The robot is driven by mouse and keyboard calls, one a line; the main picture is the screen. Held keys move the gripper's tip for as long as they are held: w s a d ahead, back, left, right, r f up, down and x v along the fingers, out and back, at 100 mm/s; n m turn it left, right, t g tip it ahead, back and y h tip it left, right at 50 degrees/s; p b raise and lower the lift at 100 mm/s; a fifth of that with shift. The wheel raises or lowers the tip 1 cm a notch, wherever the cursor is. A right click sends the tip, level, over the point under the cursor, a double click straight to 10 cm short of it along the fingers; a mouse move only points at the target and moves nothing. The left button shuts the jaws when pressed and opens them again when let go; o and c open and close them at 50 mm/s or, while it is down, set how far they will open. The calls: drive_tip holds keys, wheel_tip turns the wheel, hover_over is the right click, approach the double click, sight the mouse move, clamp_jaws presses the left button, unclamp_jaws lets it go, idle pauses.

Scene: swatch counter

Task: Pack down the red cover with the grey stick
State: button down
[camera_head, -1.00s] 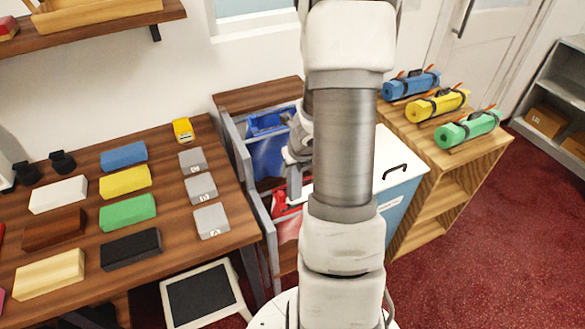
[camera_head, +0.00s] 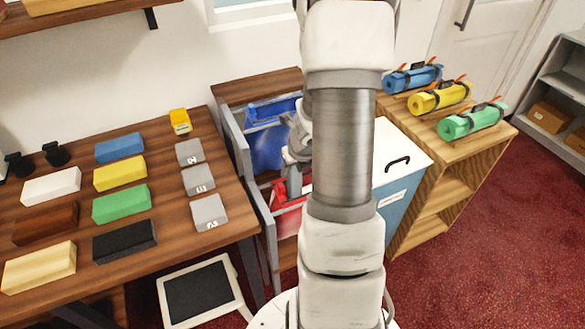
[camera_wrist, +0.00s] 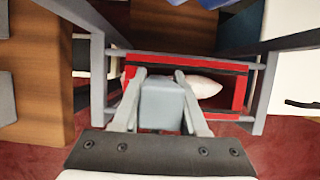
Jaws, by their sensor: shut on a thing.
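The red cover (camera_wrist: 240,91) sits in the lower part of a grey-framed rack and shows around the jaws in the wrist view. In the head view the red cover (camera_head: 282,194) is partly hidden by my arm. My gripper (camera_wrist: 160,80) is shut on the grey stick (camera_wrist: 161,103), which is seen nearly end-on as a grey block between the fingers. In the head view the grey stick (camera_head: 293,180) points down over the red cover. I cannot tell whether its lower end touches the cover.
A white pillow-like thing (camera_wrist: 203,86) lies inside the red cover. A blue cover (camera_head: 266,150) hangs above it in the rack (camera_head: 237,150). A table (camera_head: 165,245) with coloured blocks is on the left. A white-lidded bin (camera_head: 400,150) and wooden shelf (camera_head: 450,150) are on the right.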

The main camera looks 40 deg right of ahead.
drive_tip(key=shift+r, duration=0.1)
wheel_tip(320, 180, up, 11)
drive_tip(key=p, duration=1.1)
drive_tip(key=shift+s+d, duration=0.1)
idle(0.5)
